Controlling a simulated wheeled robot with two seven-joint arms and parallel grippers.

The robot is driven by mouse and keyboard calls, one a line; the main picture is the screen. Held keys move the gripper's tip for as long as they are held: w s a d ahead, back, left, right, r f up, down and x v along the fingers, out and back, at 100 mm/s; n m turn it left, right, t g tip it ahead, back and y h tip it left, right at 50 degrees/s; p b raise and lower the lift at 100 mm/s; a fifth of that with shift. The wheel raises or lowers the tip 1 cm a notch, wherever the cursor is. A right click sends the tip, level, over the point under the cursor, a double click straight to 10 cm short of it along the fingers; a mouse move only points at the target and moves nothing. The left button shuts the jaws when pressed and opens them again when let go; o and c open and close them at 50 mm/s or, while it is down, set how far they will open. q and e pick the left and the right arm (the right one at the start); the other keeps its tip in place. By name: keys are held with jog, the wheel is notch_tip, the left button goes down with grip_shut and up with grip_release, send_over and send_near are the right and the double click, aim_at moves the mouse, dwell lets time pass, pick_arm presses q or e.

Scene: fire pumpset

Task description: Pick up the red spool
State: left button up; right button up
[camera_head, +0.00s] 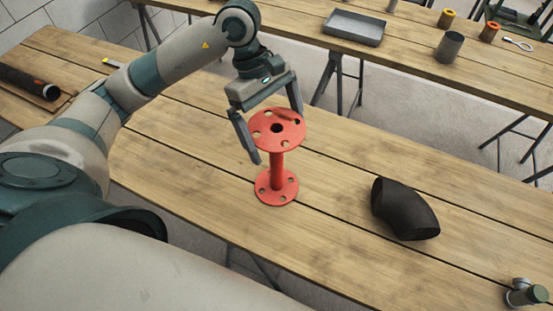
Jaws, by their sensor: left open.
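The red spool (277,167) stands upright on the near wooden table. It has a round flange with holes at the top and another at the bottom, joined by a thin tube. My left gripper (275,131) is open, with one finger at the left of the spool's top flange and the other behind its right side. Whether either finger touches the spool cannot be told. My right gripper is not in view.
A black elbow pipe (405,209) lies right of the spool on the near table (330,240). A green-grey fitting (526,294) is at the lower right. A second table behind holds a grey tray (354,27) and a grey cup (449,47). Table space around the spool is clear.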

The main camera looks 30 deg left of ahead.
pick_arm(q)
jog(key=c, duration=1.4)
jog(key=shift+w+r, duration=0.1)
jog(key=shift+c, duration=1.4)
jog(key=shift+r, duration=0.15)
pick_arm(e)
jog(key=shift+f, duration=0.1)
